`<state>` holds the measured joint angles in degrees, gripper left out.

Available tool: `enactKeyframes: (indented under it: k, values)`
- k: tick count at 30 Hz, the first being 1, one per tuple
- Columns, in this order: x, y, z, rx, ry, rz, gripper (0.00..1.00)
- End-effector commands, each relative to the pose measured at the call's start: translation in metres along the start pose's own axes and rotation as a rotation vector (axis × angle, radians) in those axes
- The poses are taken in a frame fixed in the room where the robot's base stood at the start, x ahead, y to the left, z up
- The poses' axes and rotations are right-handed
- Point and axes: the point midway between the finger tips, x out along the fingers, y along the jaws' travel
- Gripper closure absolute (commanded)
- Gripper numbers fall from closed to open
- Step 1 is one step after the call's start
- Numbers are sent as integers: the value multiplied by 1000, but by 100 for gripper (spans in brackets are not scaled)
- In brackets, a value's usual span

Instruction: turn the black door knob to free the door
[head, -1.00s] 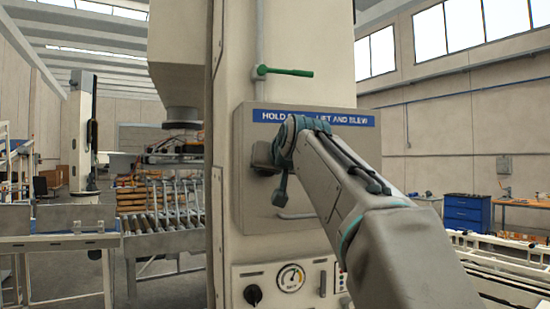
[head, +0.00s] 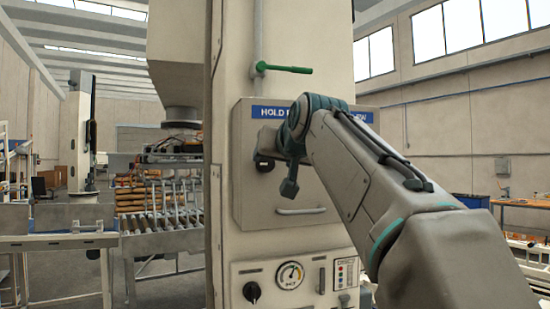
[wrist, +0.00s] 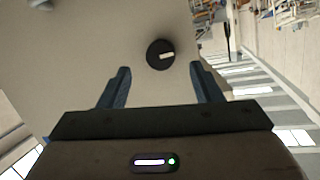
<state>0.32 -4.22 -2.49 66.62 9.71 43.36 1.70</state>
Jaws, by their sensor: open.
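The door (head: 310,185) is a pale panel on the machine column, with a blue label strip along its top; it looks shut. The black door knob (head: 264,166) sits near its left edge, partly covered by my gripper (head: 267,138). The fingertips are hard to make out in the head view.
A light bar handle (head: 300,211) is at the door's lower edge. A green lever (head: 285,69) on a pipe is above the door. Below it are a gauge (head: 290,275) and another black knob (head: 252,292). A roller conveyor (head: 150,243) is at the left.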

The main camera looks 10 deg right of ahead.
Motion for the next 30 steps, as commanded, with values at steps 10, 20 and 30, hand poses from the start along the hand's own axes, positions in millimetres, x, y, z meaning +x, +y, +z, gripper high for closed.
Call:
enactKeyframes:
  k: [10, 20, 30]
  values:
    - [-70, 1, 2, 0, -1, 1, 41]
    - [-86, 0, 2, 0, -4, 1, 41]
    - [-86, 0, 2, 0, -4, 1, 41]
